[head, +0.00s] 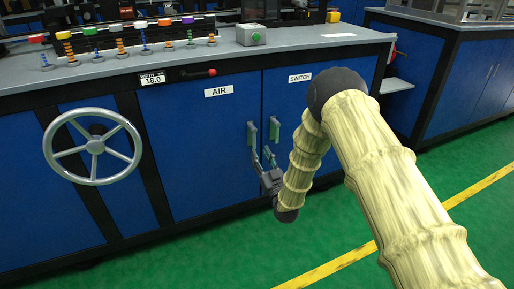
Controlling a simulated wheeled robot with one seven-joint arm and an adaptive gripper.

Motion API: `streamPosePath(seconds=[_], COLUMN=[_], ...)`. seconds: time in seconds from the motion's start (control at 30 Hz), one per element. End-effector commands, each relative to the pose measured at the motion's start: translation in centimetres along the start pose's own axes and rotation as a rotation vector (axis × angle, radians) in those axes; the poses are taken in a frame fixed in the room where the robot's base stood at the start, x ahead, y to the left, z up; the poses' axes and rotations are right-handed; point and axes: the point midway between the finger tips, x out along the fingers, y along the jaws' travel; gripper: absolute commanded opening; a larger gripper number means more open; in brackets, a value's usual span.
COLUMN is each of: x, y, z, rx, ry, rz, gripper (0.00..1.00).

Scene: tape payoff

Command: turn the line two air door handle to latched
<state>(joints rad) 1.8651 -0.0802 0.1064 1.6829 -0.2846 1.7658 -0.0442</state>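The AIR door (208,150) is a blue cabinet panel with a white AIR label and looks closed. Its grey-green handle (251,134) stands upright near the door's right edge. A similar upright handle (274,129) is close by on the SWITCH door (315,100). My gripper (263,154) is just below the two handles, its fingers pointing up and spread apart. It looks empty. I cannot tell whether a fingertip touches the AIR handle's lower end. No line number shows on the door.
A grey handwheel (95,147) sticks out at the left. A red-knobbed lever (212,72) is above the AIR door. The worktop (290,43) carries spools and a box with a green button (251,34). Green floor (420,190) is open to the right.

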Motion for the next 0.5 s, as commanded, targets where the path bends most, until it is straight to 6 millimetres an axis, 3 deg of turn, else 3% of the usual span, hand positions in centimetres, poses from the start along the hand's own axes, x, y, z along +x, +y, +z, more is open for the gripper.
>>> streamPosePath(seconds=[0.23, 0.5], x=[-3.8, -5.3], y=[0.1, 0.1], z=[0.0, 0.0], rx=[0.001, 0.001], ry=[-0.001, 0.0], rz=[0.002, 0.002], gripper=[0.36, 0.36])
